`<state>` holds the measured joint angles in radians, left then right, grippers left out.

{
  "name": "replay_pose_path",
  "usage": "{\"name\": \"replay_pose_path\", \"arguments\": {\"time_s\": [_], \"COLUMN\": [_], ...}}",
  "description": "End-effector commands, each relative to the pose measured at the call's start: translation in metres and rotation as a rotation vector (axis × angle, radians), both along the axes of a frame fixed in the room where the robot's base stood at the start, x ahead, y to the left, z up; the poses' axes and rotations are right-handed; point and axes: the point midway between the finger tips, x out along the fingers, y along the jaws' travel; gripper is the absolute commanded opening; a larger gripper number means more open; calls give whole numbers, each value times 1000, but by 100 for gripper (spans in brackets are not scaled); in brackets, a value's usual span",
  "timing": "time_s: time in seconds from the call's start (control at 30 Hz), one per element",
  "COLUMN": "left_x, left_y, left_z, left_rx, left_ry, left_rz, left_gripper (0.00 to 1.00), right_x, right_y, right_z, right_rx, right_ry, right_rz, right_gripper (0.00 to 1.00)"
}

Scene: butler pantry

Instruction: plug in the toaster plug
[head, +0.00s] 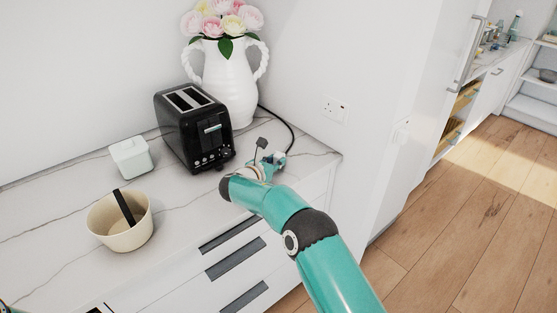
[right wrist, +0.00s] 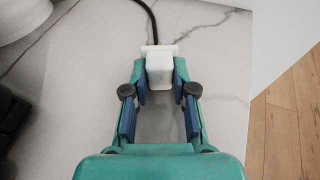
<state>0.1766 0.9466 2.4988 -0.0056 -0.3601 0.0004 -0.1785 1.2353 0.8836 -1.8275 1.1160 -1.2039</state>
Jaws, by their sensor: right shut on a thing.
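The white plug (right wrist: 159,68) is held between the blue-padded fingertips of my right gripper (right wrist: 159,82) in the right wrist view, over the marble counter. Its black cord (right wrist: 150,18) runs away from the far end of the plug. In the head view my right gripper (head: 268,163) is near the counter's right end, in front of and right of the black toaster (head: 197,128); the plug is small and partly hidden there.
A white vase of flowers (head: 228,80) stands behind the toaster. A white lidded box (head: 130,157) and a cream bowl (head: 122,222) with a dark utensil stand to the left. The counter ends just right of the gripper, above wooden floor (head: 455,215).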

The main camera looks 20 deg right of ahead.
Motion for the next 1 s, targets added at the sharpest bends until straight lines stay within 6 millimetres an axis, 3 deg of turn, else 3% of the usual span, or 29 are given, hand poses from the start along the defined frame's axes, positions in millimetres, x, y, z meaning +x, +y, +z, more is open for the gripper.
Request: {"name": "replay_pose_path", "arguments": {"time_s": [0.23,0.8,1.0], "left_x": [0,0,0], "left_y": [0,0,0], "left_z": [4,26,29], "left_rx": [0,0,0], "left_ry": [0,0,0], "left_rz": [0,0,0], "left_gripper": [40,40,40], "right_x": [0,0,0], "right_y": [0,-1,-1], "right_z": [8,54,61], "right_rx": [0,0,-1], "right_ry": [-1,-2,0], "right_rz": [0,-2,-1], "right_gripper": [0,0,0]}}
